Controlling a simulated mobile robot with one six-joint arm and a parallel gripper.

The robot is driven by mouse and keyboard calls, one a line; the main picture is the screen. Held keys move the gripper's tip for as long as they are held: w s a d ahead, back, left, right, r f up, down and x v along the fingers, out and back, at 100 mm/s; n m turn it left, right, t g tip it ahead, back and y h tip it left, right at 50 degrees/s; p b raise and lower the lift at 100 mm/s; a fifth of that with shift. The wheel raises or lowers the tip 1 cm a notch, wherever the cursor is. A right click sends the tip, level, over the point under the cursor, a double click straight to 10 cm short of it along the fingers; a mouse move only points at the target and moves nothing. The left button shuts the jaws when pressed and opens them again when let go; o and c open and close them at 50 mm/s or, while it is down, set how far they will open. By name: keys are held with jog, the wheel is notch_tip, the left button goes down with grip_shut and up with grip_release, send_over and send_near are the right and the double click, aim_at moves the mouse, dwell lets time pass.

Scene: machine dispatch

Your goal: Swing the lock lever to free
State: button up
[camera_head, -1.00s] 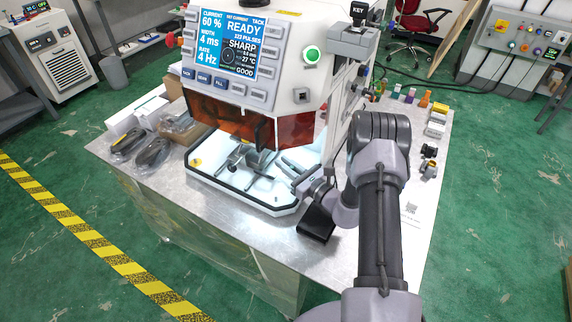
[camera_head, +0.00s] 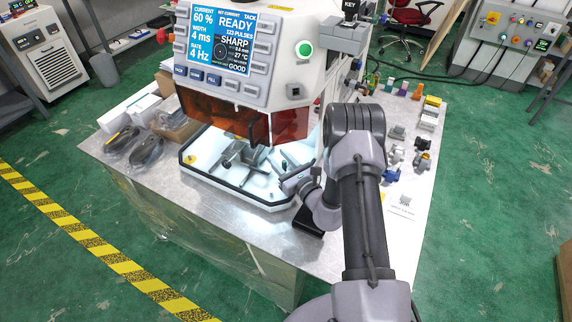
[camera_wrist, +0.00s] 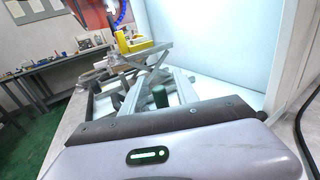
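The white machine (camera_head: 283,90) has an open, lit work chamber above a white tray with a dark rim (camera_head: 262,203). A grey metal fixture (camera_head: 245,157) with dark arms sits in it. In the wrist view a dark green knob (camera_wrist: 160,96) stands upright just ahead of my gripper; it may be the lock lever's handle, but the lever itself is not clear. My gripper (camera_wrist: 158,90) appears open, with a light grey finger on each side of the knob. I cannot tell whether they touch it. In the head view my gripper (camera_head: 294,180) reaches in at the chamber's front right.
An amber shield (camera_head: 225,117) hangs over the chamber front. Black-and-grey items in clear bags (camera_head: 147,150) lie on the table's left. Several small parts (camera_head: 420,142) line its right side. A yellow block (camera_wrist: 133,43) sits deeper in the wrist view.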

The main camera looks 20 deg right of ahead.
jog(key=s+d, duration=0.1)
jog(key=s, duration=0.4)
jog(key=s+d+p, duration=0.1)
jog(key=s, duration=0.5)
jog(key=s+d+p, duration=0.1)
jog(key=s, duration=0.5)
jog(key=shift+w, duration=0.1)
